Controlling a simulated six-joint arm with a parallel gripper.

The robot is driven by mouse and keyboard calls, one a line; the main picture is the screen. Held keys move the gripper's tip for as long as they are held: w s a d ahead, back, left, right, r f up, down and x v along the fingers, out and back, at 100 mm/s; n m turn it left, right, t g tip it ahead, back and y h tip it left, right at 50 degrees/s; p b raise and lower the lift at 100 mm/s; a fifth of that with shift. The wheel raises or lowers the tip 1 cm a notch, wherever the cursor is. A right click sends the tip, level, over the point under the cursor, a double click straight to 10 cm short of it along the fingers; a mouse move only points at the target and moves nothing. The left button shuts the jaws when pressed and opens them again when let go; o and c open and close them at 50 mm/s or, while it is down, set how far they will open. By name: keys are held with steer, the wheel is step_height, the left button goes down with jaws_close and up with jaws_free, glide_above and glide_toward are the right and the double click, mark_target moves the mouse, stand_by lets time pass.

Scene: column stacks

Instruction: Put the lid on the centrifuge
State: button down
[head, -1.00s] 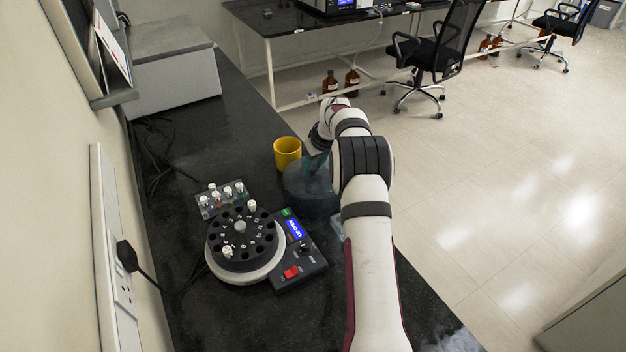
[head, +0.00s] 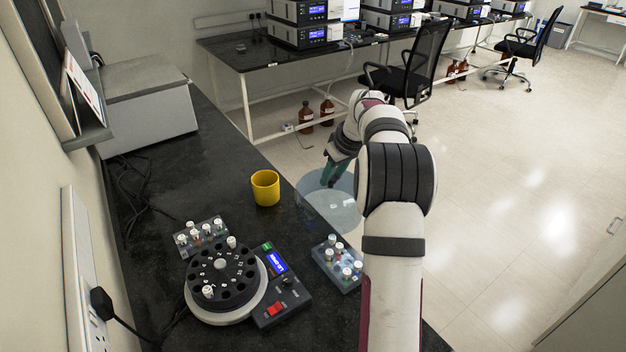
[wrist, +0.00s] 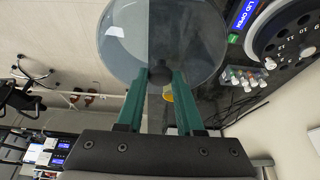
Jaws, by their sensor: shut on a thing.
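The centrifuge (head: 208,312) sits on the bench with its black rotor (head: 237,284) uncovered; a few white-capped tubes stand in the rotor. It also shows at the upper right of the wrist view (wrist: 256,50), with a "LID OPEN" display (wrist: 243,15). The lid (head: 335,212) is a clear, bluish round disc. My gripper (head: 333,172) is shut on the lid's small dark knob, which shows between the green fingers in the wrist view (wrist: 161,78). The lid is held in the air to the right of the centrifuge, apart from it, around the bench's right edge.
A yellow cup (head: 265,188) stands on the bench behind the centrifuge. One tube rack (head: 197,238) is behind the centrifuge at left, another (head: 337,264) at its right, near my arm. A grey box (head: 150,110) fills the bench's far end. Bench between cup and box is clear.

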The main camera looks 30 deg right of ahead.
steer(key=shift+s+r, duration=0.15)
steer(key=shift+r, duration=0.15)
steer(key=a+n+y, duration=0.2)
steer(key=a+n, duration=0.4)
steer(key=a, duration=2.4)
steer(key=shift+w+r, duration=0.25)
steer(key=shift+r, duration=0.15)
steer(key=shift+d+f+g, duration=0.1)
steer(key=shift+f+g, duration=0.2)
steer(key=shift+f, duration=0.35)
steer(key=shift+f, duration=3.25)
steer(key=shift+c, duration=2.3)
jaws_free()
